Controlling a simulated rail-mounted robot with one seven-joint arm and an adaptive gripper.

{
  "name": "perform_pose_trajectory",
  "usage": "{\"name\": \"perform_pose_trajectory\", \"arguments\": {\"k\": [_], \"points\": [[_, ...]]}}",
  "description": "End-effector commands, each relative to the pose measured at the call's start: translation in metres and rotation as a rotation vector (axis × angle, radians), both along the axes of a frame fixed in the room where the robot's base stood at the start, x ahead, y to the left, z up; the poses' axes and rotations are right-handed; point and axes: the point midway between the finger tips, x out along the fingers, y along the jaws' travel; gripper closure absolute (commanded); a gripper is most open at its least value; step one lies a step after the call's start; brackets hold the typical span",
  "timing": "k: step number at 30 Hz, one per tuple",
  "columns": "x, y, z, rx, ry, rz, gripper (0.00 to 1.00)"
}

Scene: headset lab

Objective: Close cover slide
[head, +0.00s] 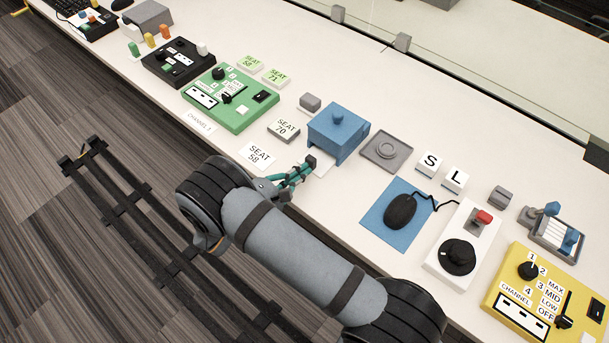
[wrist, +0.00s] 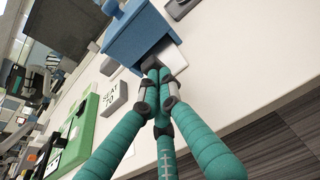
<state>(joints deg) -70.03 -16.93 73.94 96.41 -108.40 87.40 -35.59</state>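A blue box (head: 338,131) with a round knob on top stands on the white table. A thin white plate (head: 323,168), which looks like the cover slide, sticks out of its near lower side. The plate also shows in the wrist view (wrist: 176,60), jutting from under the blue box (wrist: 136,38). My gripper (head: 308,164) is at the outer end of this plate, low over the table. In the wrist view my gripper (wrist: 158,72) has its teal fingers drawn together, dark tips side by side against or just by the plate. I see nothing clearly held between them.
A grey square dish (head: 386,151) sits right of the box, then a blue mat (head: 376,222) with a black mouse (head: 400,210). The table's front edge runs close by my gripper.

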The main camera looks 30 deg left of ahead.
Motion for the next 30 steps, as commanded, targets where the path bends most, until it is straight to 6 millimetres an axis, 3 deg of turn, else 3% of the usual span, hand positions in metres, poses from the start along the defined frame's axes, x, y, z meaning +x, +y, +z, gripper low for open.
{"name": "perform_pose_trajectory", "arguments": {"k": [8, 21, 30], "points": [[-0.015, 0.001, 0.0, 0.0, 0.0, -0.003, 1.0], [-0.101, 0.01, 0.021, 0.003, 0.0, -0.014, 1.0], [-0.126, 0.013, 0.03, 0.001, 0.001, -0.016, 1.0]]}}
